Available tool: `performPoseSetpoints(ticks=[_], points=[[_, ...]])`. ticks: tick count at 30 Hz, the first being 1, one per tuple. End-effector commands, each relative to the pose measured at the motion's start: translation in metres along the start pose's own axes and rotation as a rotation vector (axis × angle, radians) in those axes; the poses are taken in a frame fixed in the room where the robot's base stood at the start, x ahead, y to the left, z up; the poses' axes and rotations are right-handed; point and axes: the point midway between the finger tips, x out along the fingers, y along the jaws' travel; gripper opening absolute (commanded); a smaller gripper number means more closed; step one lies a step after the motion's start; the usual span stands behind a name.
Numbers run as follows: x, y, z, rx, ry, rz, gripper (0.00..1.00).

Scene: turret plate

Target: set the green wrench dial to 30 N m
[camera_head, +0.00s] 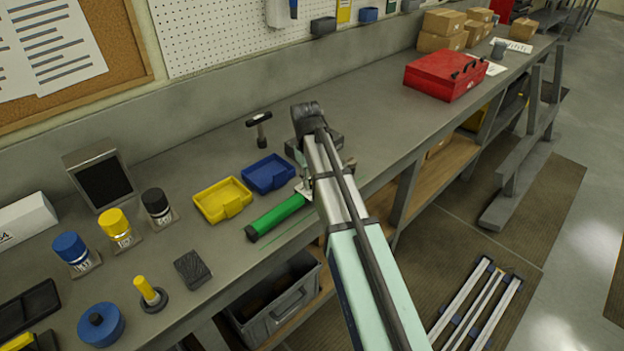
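The green wrench (277,217) lies on the grey workbench near its front edge, with its dark end cap toward the lower left. Its other end runs under my arm and is hidden there. The dial and its scale cannot be made out. My gripper (303,186) is mostly hidden behind my arm, close to the wrench's upper right end. Small pale and metallic parts show there, but I cannot tell whether the gripper touches the wrench, or whether its fingers are open or shut.
A yellow tray (222,200) and a blue tray (267,174) sit just behind the wrench. A small hammer-like tool (260,128) stands farther back. Blue, yellow and black capped cylinders (116,227) stand at left. A red toolbox (446,76) is far right, with clear bench before it.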

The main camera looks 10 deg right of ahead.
Motion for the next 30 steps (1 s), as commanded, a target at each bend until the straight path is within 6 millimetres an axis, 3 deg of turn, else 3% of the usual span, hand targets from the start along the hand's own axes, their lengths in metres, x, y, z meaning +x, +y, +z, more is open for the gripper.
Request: performPoseSetpoints(ticks=[1, 2, 16, 30], points=[[0.001, 0.0, 0.0, -0.001, -0.001, 0.0, 0.44], [0.001, 0.0, 0.0, -0.001, -0.001, 0.0, 0.55], [-0.01, 0.0, -0.001, 0.0, 0.001, 0.0, 0.56], [-0.092, 0.0, -0.001, 0.0, 0.002, 0.0, 0.56]])
